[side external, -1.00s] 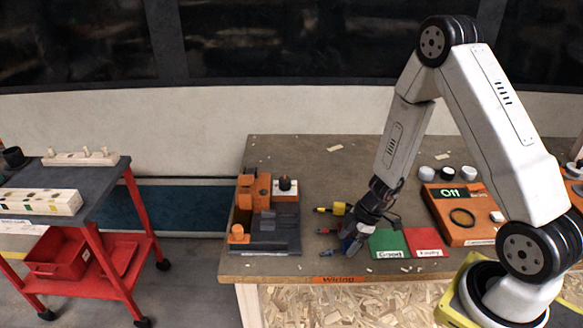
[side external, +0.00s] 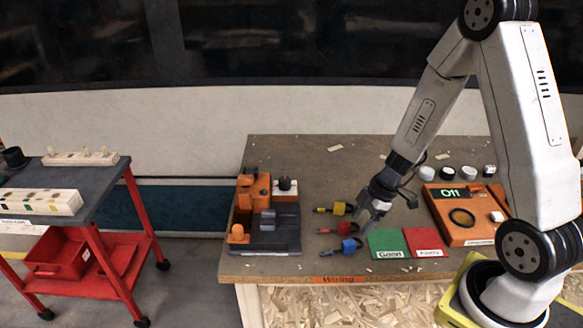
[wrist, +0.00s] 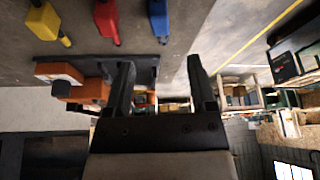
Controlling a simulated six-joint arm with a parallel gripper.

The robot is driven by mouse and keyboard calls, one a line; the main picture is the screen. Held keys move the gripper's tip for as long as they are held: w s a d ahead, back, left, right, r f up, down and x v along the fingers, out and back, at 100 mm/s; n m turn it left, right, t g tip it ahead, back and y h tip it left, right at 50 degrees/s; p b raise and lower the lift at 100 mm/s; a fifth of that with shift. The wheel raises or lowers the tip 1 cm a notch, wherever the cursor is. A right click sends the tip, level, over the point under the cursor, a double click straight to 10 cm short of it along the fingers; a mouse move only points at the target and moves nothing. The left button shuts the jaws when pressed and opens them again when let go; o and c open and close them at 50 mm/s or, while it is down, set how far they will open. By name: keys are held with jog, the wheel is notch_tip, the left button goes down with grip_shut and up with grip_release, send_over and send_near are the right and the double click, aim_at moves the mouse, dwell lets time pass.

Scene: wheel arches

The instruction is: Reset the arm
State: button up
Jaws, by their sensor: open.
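My gripper (side external: 372,213) is above the brown table, just right of three plugs, apart from them. In the wrist view my gripper (wrist: 158,85) has its two dark fingers spread with nothing between them. The yellow plug (side external: 338,208), red plug (side external: 342,228) and blue plug (side external: 345,246) lie in a column on the table. In the wrist view, the yellow plug (wrist: 46,22), red plug (wrist: 107,20) and blue plug (wrist: 158,17) show along the top edge.
An orange and grey fixture (side external: 272,236) stands left on the table. The green Good pad (side external: 386,241) and red Faulty pad (side external: 424,240) lie at the front. An orange box reading Off (side external: 462,232) is at right, with several round knobs behind. A red-framed cart (side external: 95,185) stands left.

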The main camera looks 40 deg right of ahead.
jog(key=shift+s+d+r, duration=0.1)
jog(key=shift+r, duration=0.05)
jog(key=shift+r, duration=0.1)
jog(key=s+a+r+m+h, duration=0.3)
jog(key=a+r+m, duration=0.5)
jog(key=m, duration=0.3)
jog(key=shift+s+a+r+h, duration=0.2)
jog(key=shift+r+h, duration=0.2)
jog(key=shift+r, duration=0.4)
dwell(1.4)
